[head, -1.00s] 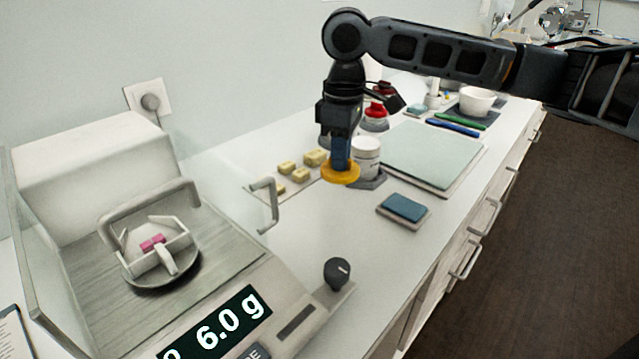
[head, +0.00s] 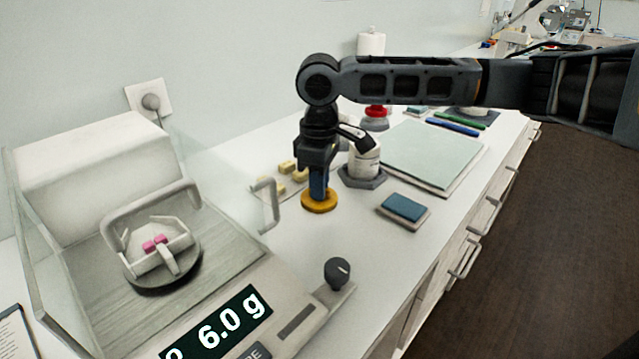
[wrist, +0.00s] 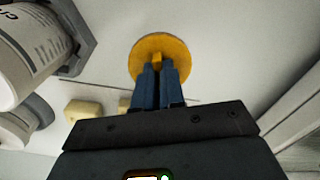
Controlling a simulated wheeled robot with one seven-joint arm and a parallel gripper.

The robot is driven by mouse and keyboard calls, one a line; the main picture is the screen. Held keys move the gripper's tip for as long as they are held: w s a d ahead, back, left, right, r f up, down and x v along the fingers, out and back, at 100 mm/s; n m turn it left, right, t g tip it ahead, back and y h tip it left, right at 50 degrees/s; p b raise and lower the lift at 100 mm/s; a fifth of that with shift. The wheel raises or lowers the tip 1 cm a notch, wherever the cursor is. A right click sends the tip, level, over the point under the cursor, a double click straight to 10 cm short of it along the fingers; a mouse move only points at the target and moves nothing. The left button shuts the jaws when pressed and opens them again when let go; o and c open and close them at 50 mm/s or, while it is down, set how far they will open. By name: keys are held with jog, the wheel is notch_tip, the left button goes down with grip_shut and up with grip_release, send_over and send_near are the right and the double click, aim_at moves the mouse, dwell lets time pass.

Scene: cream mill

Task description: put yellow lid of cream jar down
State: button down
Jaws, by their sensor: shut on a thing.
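The yellow lid (head: 319,203) is a round disc with a small knob on top, held in my gripper (head: 318,187). In the wrist view my gripper (wrist: 160,72) has its blue fingers closed on the knob of the lid (wrist: 160,45). The lid is level, at or just above the white counter; I cannot tell whether it touches. The white cream jar (head: 364,160) stands in a grey hexagonal holder (head: 361,179) to the right of and behind the lid. The labelled jar also shows at the upper left of the wrist view (wrist: 30,50). Its top is partly hidden by my arm.
Several yellow blocks (head: 287,168) lie behind the lid. A blue pad (head: 404,207) lies to the right, with a pale green mat (head: 432,152) beyond. A scale (head: 160,250) reading 6.0 g stands at left. The counter in front of the lid is clear.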

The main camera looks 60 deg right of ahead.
jog(key=shift+f, duration=0.15)
jog(key=c, duration=1.2)
grip_release()
notch_tip(320, 180, up, 12)
jog(key=shift+r, duration=0.2)
